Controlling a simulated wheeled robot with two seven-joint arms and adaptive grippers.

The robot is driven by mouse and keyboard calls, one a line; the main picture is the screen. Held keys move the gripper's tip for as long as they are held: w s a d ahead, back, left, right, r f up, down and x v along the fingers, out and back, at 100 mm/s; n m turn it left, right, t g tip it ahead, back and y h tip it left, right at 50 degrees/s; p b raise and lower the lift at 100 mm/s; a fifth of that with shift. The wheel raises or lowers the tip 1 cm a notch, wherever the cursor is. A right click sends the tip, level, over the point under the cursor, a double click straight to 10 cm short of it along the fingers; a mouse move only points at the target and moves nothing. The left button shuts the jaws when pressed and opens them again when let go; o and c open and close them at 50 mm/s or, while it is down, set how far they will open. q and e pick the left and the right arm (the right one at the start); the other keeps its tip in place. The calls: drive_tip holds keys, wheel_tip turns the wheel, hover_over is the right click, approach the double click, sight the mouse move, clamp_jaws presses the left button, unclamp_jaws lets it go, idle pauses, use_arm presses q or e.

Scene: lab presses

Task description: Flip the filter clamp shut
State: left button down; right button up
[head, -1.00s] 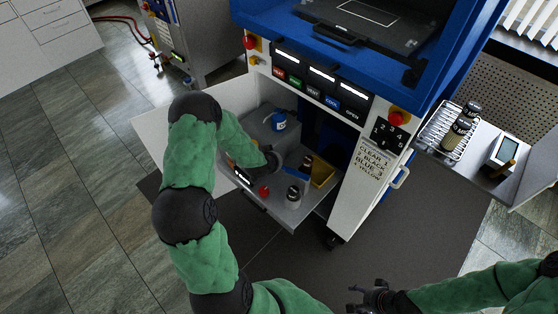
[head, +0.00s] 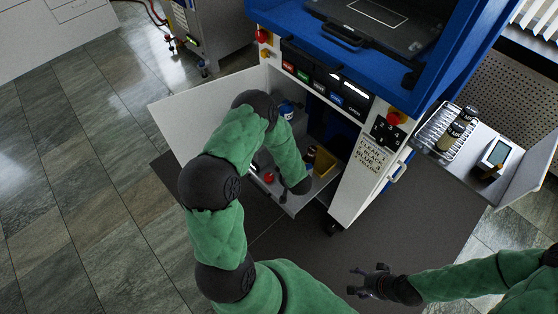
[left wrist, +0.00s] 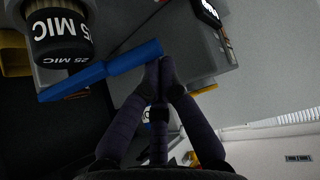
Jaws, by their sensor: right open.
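The filter clamp seems to be the blue bar (left wrist: 100,72) in the left wrist view; it slants across the grey block. It is hidden behind my left arm in the head view. My left gripper (left wrist: 160,65) has its dark fingertips together, close to the bar's right end; I cannot tell whether they touch it. In the head view my left gripper (head: 284,194) is mostly hidden by its own arm, over the pulled-out shelf (head: 310,196). My right gripper (head: 366,284) is open and empty over the dark floor mat.
A jar marked 25 MIC (left wrist: 60,38) stands beside the blue bar. A red button (head: 268,178) and a yellow bin (head: 325,163) are on the shelf. The open white door (head: 200,115) borders the left. A rack with bottles (head: 448,130) stands right of the press.

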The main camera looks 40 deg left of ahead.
use_arm(q)
drive_tip(key=shift+n+g, duration=0.5)
drive_tip(key=shift+n, duration=0.3)
drive_tip(key=shift+s+d+p, duration=0.3)
drive_tip(key=shift+d+p, duration=0.1)
drive_tip(key=shift+d, duration=0.35)
drive_tip(key=shift+s+d+p, duration=0.3)
drive_tip(key=shift+d+p, duration=0.05)
drive_tip(key=shift+d, duration=0.4)
drive_tip(key=shift+s+d+p, duration=0.3)
drive_tip(key=shift+d+p, duration=0.1)
drive_tip(key=shift+d, duration=0.35)
use_arm(e)
drive_tip(key=shift+r, duration=1.4)
